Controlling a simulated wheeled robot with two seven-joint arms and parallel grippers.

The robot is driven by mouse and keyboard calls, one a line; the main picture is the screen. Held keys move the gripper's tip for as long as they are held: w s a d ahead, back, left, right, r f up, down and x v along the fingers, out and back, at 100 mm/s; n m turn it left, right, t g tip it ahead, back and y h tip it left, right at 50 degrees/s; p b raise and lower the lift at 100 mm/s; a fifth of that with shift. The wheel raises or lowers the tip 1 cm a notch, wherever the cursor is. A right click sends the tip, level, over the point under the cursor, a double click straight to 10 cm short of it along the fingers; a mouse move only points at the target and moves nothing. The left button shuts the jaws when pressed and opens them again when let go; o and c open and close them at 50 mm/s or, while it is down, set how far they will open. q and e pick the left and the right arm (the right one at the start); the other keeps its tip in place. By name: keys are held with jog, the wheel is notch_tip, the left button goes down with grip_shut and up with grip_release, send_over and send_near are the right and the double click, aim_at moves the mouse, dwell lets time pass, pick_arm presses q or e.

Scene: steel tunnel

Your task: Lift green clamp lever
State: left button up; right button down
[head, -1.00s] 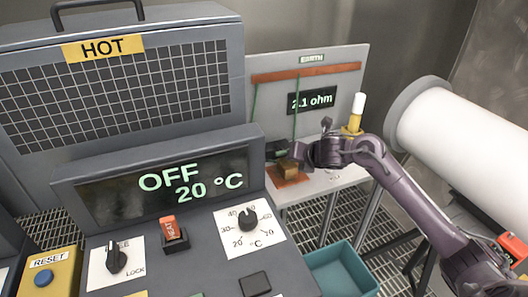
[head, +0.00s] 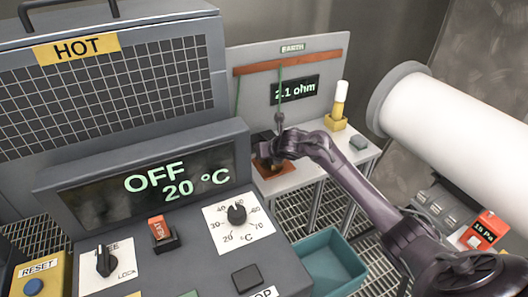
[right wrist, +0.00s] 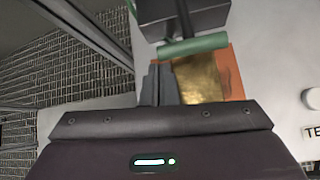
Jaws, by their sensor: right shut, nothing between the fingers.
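The green clamp lever (right wrist: 194,45) shows in the right wrist view as a short green bar lying crosswise on a dark arm below a dark block (right wrist: 184,18). A brass block (right wrist: 204,78) on a copper-coloured plate (right wrist: 236,76) lies just under it. My right gripper (right wrist: 158,84) is shut and empty, its fingertips just short of the lever and left of the brass block. I cannot tell whether they touch the lever. In the head view my right gripper (head: 266,152) is over the plate (head: 276,179) and hides the lever. My left gripper is not in view.
The bench (head: 312,166) carries an upright panel reading 2.1 ohm (head: 294,90) and a yellow holder with a white-topped handle (head: 338,110). A teal bin (head: 329,264) stands below. A grey control console (head: 140,180) is to the left, a large white roll (head: 450,120) to the right.

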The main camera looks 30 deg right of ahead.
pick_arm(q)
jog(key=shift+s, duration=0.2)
pick_arm(e)
jog(key=shift+r+p, duration=0.35)
jog(key=shift+p, duration=0.05)
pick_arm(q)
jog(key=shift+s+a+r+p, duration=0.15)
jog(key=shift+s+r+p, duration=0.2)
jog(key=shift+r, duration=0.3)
pick_arm(e)
jog(key=shift+w+r+g, duration=0.1)
jog(key=shift+w+g, duration=0.05)
jog(key=shift+g, duration=0.25)
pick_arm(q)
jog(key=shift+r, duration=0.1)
pick_arm(e)
jog(key=shift+r, duration=0.1)
